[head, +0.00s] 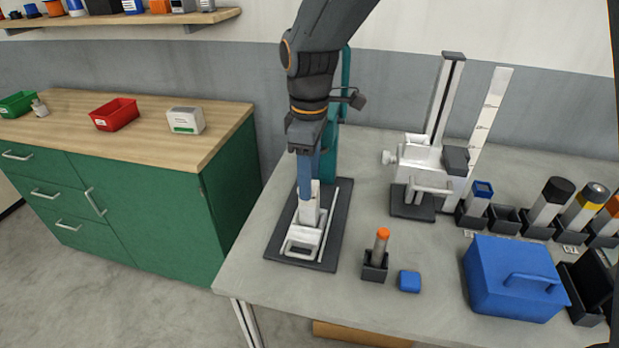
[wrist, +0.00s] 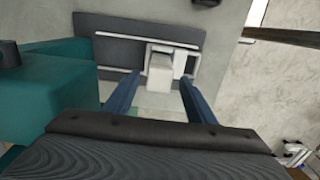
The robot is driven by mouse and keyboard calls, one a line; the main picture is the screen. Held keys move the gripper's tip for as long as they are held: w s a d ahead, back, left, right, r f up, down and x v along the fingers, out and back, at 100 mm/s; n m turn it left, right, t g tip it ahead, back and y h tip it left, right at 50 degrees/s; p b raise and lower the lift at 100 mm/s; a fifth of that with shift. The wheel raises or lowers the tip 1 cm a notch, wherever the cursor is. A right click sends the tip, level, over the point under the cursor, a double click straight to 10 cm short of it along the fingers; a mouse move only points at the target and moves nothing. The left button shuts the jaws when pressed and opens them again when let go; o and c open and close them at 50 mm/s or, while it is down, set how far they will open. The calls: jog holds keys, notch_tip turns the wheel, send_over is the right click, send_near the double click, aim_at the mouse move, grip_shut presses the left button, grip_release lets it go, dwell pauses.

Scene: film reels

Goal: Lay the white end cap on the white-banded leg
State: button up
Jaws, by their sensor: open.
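My gripper (head: 308,188) points down over a dark base plate (head: 274,243) in the head view. Its two blue fingers are open in the wrist view (wrist: 160,78). A pale white block (wrist: 160,68) shows between the fingertips, with gaps at its sides; it also shows below the fingers in the head view (head: 309,214). I cannot tell whether it is the white end cap. Several pale legs with coloured tops stand in dark holders at the right, including a black-topped one (head: 546,208). I cannot make out a white band on any leg.
An orange-topped post (head: 380,246) stands in a dark holder near a small blue block (head: 410,281). A blue lidded box (head: 510,281) sits at the right front. A white and grey fixture (head: 420,165) with a tall column stands behind. The bench between plate and fixture is clear.

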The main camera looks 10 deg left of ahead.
notch_tip(320, 180, up, 12)
jog(key=b, duration=0.2)
jog(key=shift+f+b, duration=0.25)
jog(key=shift+b, duration=0.1)
